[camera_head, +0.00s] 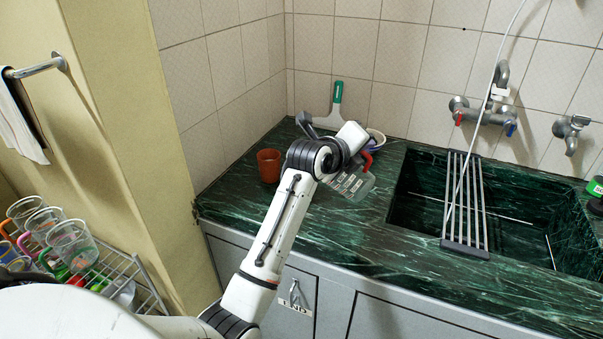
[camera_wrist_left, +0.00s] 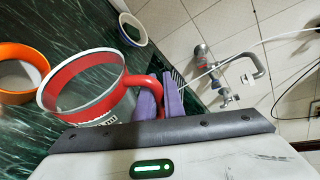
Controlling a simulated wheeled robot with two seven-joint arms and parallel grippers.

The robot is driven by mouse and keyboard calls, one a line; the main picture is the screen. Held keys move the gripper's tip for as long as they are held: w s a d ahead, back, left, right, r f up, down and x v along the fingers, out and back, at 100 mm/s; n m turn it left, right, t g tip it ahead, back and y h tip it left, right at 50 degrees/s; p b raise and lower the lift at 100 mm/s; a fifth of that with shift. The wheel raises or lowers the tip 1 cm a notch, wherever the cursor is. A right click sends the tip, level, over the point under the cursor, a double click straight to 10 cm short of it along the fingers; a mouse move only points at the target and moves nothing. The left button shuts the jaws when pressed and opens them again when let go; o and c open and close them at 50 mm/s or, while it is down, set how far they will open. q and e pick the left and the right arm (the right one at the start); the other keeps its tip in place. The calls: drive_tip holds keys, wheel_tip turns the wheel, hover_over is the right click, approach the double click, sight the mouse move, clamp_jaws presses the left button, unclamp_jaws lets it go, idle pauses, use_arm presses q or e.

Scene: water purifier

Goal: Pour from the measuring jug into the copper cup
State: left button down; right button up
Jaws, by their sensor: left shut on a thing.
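The measuring jug (camera_head: 351,184) is clear, with a red rim and red handle. In the head view it shows just right of my left wrist, leaning and partly hidden by it. In the left wrist view the jug (camera_wrist_left: 88,92) has its open mouth in view, and my left gripper (camera_wrist_left: 160,98) is shut on its handle with purple finger pads. The copper cup (camera_head: 268,166) stands upright on the counter, left of my wrist and apart from the jug. The cup (camera_wrist_left: 16,76) is at the left edge of the wrist view. The jug's contents are unclear.
A white bowl (camera_wrist_left: 132,30) with a blue rim stands behind the jug. A green-handled squeegee (camera_head: 336,98) leans at the back wall. The sink (camera_head: 520,215) with a metal rack (camera_head: 463,205) is to the right. The green marble counter (camera_head: 320,235) is clear in front.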

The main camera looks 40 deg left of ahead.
use_arm(q)
drive_tip(key=d+f+m+p, duration=0.1)
drive_tip(key=f+m+y+p, duration=0.1)
drive_tip(key=f, duration=0.1)
drive_tip(key=d+f+m+g+y+p, duration=0.1)
drive_tip(key=shift+w+d+f, duration=0.3)
drive_tip(key=shift+w+f, duration=0.1)
drive_tip(key=shift+w+d+f+m+g+y+b, duration=0.1)
drive_tip(key=shift+w+d+f+m+y, duration=0.15)
drive_tip(key=shift+d+f+m+y, duration=0.55)
drive_tip(key=shift+w+d+f+m+g+y+b, duration=0.2)
drive_tip(key=shift+d+f+m+y, duration=0.25)
drive_tip(key=shift+d+f+m, duration=0.4)
drive_tip(key=shift+w+d+f+m+y+b, duration=0.1)
drive_tip(key=shift+w+d+f+m+y, duration=0.2)
drive_tip(key=shift+d+f+m+y, duration=0.55)
drive_tip(key=shift+d+f, duration=0.15)
drive_tip(key=shift+d, duration=0.05)
drive_tip(key=shift+s, duration=0.1)
